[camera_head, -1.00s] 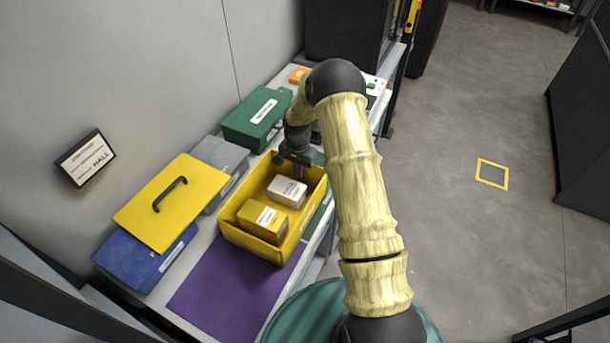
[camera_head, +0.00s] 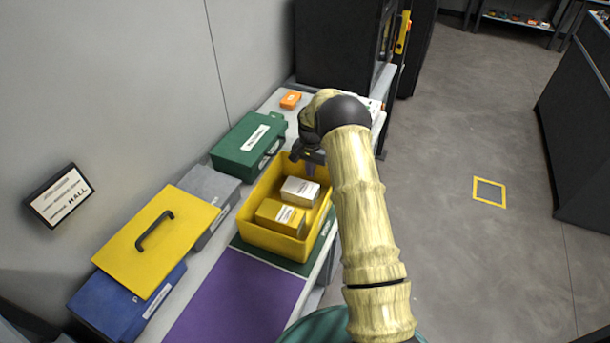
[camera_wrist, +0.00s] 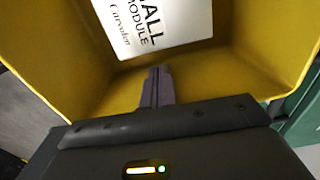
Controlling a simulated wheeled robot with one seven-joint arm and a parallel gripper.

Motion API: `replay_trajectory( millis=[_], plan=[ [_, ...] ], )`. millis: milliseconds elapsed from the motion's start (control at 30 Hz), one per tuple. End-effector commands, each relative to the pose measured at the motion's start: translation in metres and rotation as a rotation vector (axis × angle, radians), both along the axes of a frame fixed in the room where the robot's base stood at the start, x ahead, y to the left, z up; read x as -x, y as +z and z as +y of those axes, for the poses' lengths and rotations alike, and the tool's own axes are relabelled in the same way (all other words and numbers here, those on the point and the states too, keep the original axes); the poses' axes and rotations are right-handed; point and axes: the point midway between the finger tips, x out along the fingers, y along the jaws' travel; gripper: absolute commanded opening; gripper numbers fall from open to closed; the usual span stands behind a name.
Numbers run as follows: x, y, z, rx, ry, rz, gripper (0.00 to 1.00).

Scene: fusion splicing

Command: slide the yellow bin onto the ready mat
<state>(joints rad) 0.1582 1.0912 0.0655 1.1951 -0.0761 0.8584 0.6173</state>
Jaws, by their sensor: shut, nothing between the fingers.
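The yellow bin (camera_head: 257,231) stands upright on the bench, on a dark green mat (camera_head: 262,258). In it lie a white labelled box (camera_head: 300,190) and a yellow labelled box (camera_head: 280,217). A purple mat (camera_head: 238,300) lies bare in front of the green one; I cannot read which mat is marked ready. My gripper (camera_head: 310,170) reaches down into the bin's far end, fingers shut and empty. In the wrist view the closed fingers (camera_wrist: 158,85) are inside the bin (camera_wrist: 225,75), near its wall, with the white box (camera_wrist: 155,25) beyond. Whether they touch the wall is unclear.
A green case (camera_head: 248,146) and a grey box (camera_head: 208,187) line the wall side. A yellow lid (camera_head: 150,245) with a black handle lies on a blue box (camera_head: 120,305). The purple mat is clear.

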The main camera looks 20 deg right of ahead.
Motion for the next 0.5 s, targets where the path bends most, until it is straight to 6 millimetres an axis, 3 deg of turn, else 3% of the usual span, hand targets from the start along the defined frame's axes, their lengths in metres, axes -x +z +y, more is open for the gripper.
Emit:
replay_trajectory(
  millis=[333, 500],
  plan=[
    [0.0, 0.003, -0.004, 0.001, -0.007, -0.002, 0.0],
    [0.0, 0.021, -0.005, 0.001, -0.008, -0.003, 0.0]
  ],
)
